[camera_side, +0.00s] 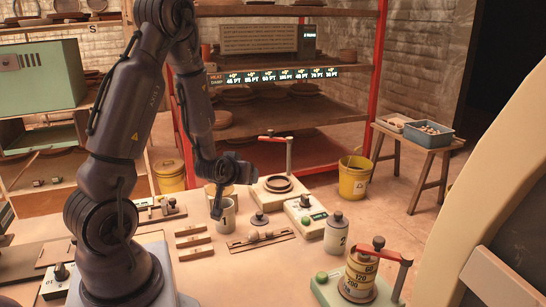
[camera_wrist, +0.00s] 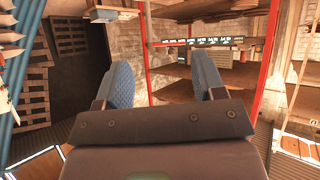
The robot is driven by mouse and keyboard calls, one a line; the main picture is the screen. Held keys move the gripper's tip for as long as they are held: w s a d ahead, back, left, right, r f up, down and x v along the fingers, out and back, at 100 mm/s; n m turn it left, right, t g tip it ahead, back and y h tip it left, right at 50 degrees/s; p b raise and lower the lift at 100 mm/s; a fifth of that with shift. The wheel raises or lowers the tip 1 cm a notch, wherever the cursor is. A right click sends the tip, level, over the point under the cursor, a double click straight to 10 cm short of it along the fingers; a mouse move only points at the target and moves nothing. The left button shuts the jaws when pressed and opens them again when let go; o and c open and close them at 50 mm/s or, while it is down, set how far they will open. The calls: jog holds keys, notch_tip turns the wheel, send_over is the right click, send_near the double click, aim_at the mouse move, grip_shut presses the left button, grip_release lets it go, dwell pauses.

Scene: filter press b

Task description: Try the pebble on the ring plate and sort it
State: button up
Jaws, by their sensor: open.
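My gripper (camera_wrist: 163,66) is open and empty between its two blue fingers in the wrist view. In the side view its wrist is above the cup marked 1 (camera_side: 226,222); the fingers are hard to make out there. Small rounded lumps, perhaps pebbles (camera_side: 252,236), lie on a wooden strip (camera_side: 282,237) in front of that cup. A dark ring (camera_side: 279,184) sits on a pale base with a red-handled post, perhaps the ring plate. A can marked 2 (camera_side: 337,240) stands at the right.
A green-based press (camera_side: 359,280) with numbered stacked rings and a red handle stands front right. A small device with a green button (camera_side: 305,212) and several wooden blocks (camera_side: 193,241) are on the table. Red-posted shelves (camera_side: 285,100) and a yellow bucket (camera_side: 353,178) are behind.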

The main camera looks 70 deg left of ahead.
jog(key=d+r+m+h, duration=0.4)
jog(key=d+r, duration=0.3)
jog(key=d, duration=0.3)
jog(key=d+r+m+h, duration=0.3)
jog(key=d+r, duration=0.3)
jog(key=d, duration=0.5)
jog(key=shift+w+r+m+h, duration=0.35)
jog(key=shift+r+m+h, duration=0.05)
jog(key=s+d+r+m+g+h, duration=0.1)
jog(key=s+d+r+m, duration=0.2)
jog(key=s, duration=0.5)
jog(key=d+r, duration=0.1)
jog(key=d, duration=0.1)
jog(key=shift+s+d+g, duration=0.3)
jog(key=shift+d+g, duration=0.05)
jog(key=shift+g, duration=0.05)
